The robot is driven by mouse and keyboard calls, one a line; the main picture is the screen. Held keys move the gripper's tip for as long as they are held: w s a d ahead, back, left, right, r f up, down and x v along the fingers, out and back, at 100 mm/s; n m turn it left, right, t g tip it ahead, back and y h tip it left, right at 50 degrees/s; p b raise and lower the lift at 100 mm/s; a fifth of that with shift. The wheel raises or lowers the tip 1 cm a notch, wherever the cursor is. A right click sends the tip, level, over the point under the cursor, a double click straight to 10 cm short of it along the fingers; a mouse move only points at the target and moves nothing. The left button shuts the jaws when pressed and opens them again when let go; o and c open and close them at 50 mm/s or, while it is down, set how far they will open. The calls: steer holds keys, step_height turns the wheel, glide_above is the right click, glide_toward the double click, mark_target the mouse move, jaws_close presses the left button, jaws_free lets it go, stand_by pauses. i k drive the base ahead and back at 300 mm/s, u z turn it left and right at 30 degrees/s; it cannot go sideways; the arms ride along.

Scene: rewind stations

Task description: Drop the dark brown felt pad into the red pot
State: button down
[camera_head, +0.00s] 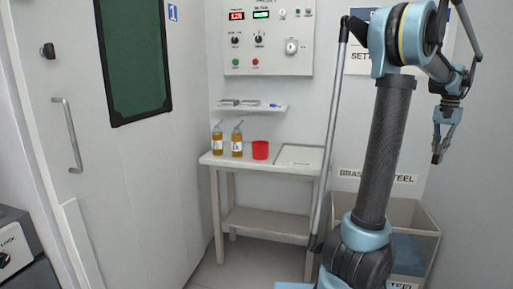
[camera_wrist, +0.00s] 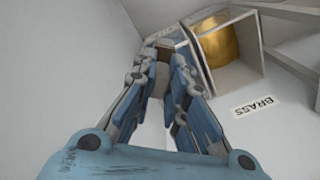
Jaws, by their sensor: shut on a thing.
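The red pot (camera_head: 260,150) stands upright on the small white table (camera_head: 225,159), right of two amber bottles. My gripper (camera_head: 440,150) hangs at the far right with its fingers pointing down, well away from the pot. It is shut on the small dark brown felt pad (camera_head: 436,158), which shows at the fingertips. In the wrist view my gripper (camera_wrist: 164,52) reaches away from the camera, and the pad is a small dark piece between the fingertips, hard to make out. The inside of the pot is hidden.
Amber bottles (camera_head: 237,139) stand close left of the pot. A shelf (camera_head: 250,107) with small items hangs above, under a control panel (camera_head: 267,45). A bin (camera_head: 412,215) stands low right; the wrist view shows a bin with a brass-coloured thing (camera_wrist: 221,48) and a BRASS label.

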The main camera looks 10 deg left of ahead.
mark_target(261, 156)
steer(key=u, duration=1.25)
steer(key=i, duration=0.95)
steer(key=u, duration=0.1)
